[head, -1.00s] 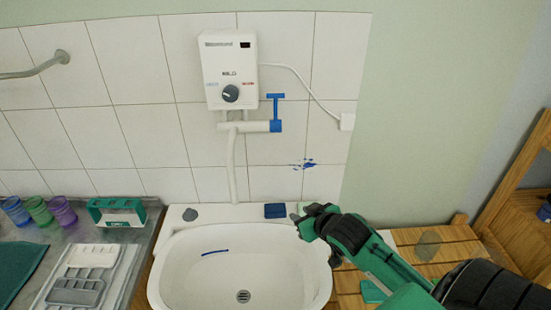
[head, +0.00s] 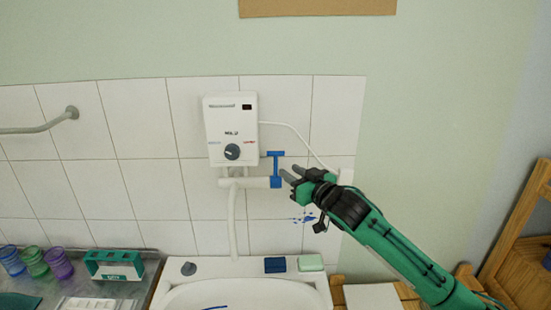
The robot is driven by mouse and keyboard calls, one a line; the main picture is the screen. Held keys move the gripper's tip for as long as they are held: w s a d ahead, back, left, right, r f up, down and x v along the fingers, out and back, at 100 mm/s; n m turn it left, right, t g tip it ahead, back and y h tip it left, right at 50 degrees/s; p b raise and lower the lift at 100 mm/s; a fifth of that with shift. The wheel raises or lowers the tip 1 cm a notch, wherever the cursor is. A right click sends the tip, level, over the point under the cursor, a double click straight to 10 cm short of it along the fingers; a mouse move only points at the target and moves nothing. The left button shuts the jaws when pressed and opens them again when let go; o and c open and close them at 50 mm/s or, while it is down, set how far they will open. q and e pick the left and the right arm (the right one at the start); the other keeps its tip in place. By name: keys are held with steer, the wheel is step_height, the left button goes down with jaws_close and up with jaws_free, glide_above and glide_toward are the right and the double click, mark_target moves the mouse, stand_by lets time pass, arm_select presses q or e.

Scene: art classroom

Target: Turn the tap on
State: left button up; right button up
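The tap is a white pipe fitting (head: 247,183) under the white water heater (head: 230,130) on the tiled wall. Its blue T-shaped handle (head: 276,168) stands upright at the fitting's right end. My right gripper (head: 291,175) is just right of the blue handle, fingers pointing left at it. Its two grey fingers are apart with nothing seen between them. Whether a finger touches the handle I cannot tell. The white sink (head: 240,294) is below, its lower part cut off by the frame. My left gripper is not in view.
A blue sponge (head: 275,265) and a pale green soap block (head: 310,262) lie on the sink's back ledge. Coloured cups (head: 35,262) and a green holder (head: 114,264) stand at left. A white cable runs behind my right gripper. A wooden shelf (head: 520,235) stands at right.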

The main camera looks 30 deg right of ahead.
mark_target(277, 163)
steer(key=w+p, duration=0.2)
steer(key=w, duration=0.5)
steer(key=shift+w+a+r+p, duration=0.1)
steer(key=shift+p, duration=0.2)
steer(key=shift+w, duration=0.45)
jaws_close()
